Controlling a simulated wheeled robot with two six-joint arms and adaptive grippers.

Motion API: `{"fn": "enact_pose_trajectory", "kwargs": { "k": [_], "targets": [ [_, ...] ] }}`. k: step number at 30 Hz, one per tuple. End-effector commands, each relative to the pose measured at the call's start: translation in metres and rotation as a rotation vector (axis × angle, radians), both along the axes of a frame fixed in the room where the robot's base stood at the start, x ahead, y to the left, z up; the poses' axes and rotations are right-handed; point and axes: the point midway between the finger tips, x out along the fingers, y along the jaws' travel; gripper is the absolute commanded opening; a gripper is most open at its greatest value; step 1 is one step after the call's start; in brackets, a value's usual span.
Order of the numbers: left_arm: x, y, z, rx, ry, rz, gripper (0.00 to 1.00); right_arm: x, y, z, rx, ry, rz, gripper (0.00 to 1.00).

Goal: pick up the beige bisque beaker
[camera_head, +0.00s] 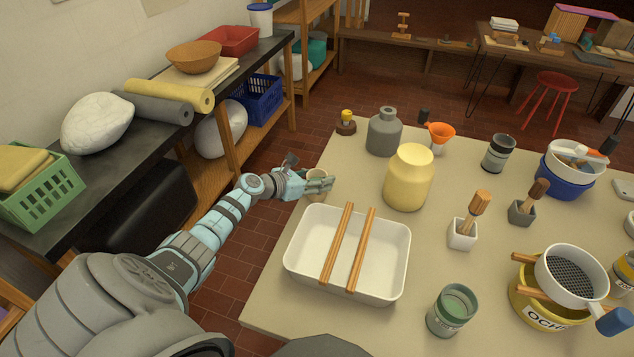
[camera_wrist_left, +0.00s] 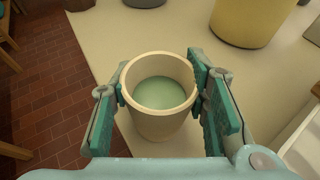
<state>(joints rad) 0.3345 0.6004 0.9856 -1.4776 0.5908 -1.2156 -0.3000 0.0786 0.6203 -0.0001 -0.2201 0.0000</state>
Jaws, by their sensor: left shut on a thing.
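The beige bisque beaker (camera_wrist_left: 158,116) stands upright between the fingers of my left gripper (camera_wrist_left: 160,95) in the left wrist view. It is a pale open cup with a light green inside or contents. The gripper is shut on it, with a teal finger pad on each side. In the head view the beaker (camera_head: 316,182) is small and partly hidden by my left gripper (camera_head: 318,184), at the left edge of the table (camera_head: 262,310). I cannot tell whether its base touches the table. My right gripper is not in view.
A white tray (camera_head: 300,268) with two wooden sticks (camera_head: 348,245) lies just in front of the beaker. A yellow jar (camera_head: 409,178) and a grey bottle (camera_head: 384,132) stand to the right and behind. A green glaze jar (camera_head: 452,310) stands near the front.

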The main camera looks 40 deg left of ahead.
Motion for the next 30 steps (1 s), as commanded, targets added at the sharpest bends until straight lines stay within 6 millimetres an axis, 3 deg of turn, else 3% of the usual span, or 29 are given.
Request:
{"fn": "enact_pose_trajectory", "kwargs": {
  "k": [4, 8, 13, 18, 23, 30],
  "targets": [
    [0.000, 0.000, 0.019, 0.002, -0.003, -0.001, 0.06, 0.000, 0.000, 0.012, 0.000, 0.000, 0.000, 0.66],
    [0.000, 0.001, 0.053, 0.004, -0.004, -0.002, 0.06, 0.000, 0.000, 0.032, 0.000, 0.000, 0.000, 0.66],
    [0.000, 0.000, 0.122, 0.007, -0.006, -0.003, 0.06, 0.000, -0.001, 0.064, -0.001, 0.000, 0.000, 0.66],
    [0.000, 0.000, 0.174, 0.006, -0.004, -0.003, 0.06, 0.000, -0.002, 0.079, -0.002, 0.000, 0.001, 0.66],
    [0.000, 0.000, 0.197, 0.003, -0.003, -0.001, 0.06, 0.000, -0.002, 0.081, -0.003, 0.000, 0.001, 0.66],
    [0.000, 0.000, 0.200, 0.001, -0.001, 0.001, 0.06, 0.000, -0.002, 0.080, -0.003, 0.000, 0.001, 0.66]
  ]
}}
